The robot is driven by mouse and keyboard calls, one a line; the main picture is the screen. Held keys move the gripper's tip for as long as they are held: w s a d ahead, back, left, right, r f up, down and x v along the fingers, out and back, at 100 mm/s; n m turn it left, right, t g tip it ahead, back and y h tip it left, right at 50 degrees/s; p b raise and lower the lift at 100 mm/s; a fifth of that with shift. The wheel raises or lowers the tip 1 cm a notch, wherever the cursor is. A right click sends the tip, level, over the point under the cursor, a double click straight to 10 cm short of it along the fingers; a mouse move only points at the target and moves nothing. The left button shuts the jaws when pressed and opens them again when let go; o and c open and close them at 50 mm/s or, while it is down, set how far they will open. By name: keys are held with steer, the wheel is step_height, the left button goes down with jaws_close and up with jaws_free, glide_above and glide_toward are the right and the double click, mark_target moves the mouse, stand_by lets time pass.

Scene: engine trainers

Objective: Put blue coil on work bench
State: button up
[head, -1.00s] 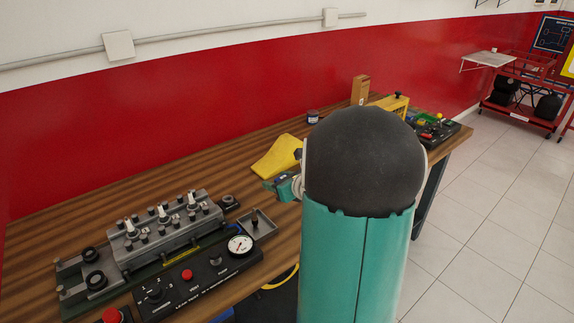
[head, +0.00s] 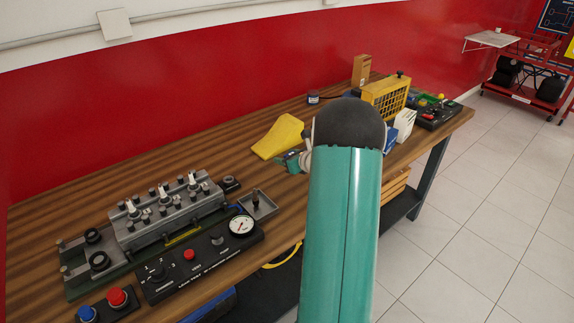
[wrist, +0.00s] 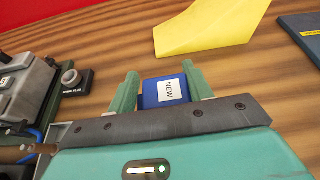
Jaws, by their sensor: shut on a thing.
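The blue coil (wrist: 163,93) is a small blue block with a white label reading NEW. It sits between the two green fingers of my gripper (wrist: 160,92) in the wrist view, shut on it. In the head view my gripper (head: 290,160) shows just left of my arm, over the middle of the work bench (head: 225,152); the coil cannot be made out clearly there. The bench has a brown wooden top, which also fills much of the wrist view (wrist: 115,50). I cannot tell whether the coil touches the wood.
A yellow wedge (head: 279,137) lies just beyond my gripper. A grey engine head trainer (head: 165,215) and a gauge panel (head: 200,255) stand to the left. A yellow cage (head: 385,98) and a dark trainer board (head: 432,112) stand to the right. Bare wood lies along the back.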

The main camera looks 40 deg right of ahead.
steer(key=shift+w+d+f, duration=0.3)
steer(key=shift+f, duration=1.7)
steer(key=shift+f, duration=0.15)
steer(key=o, duration=1.1)
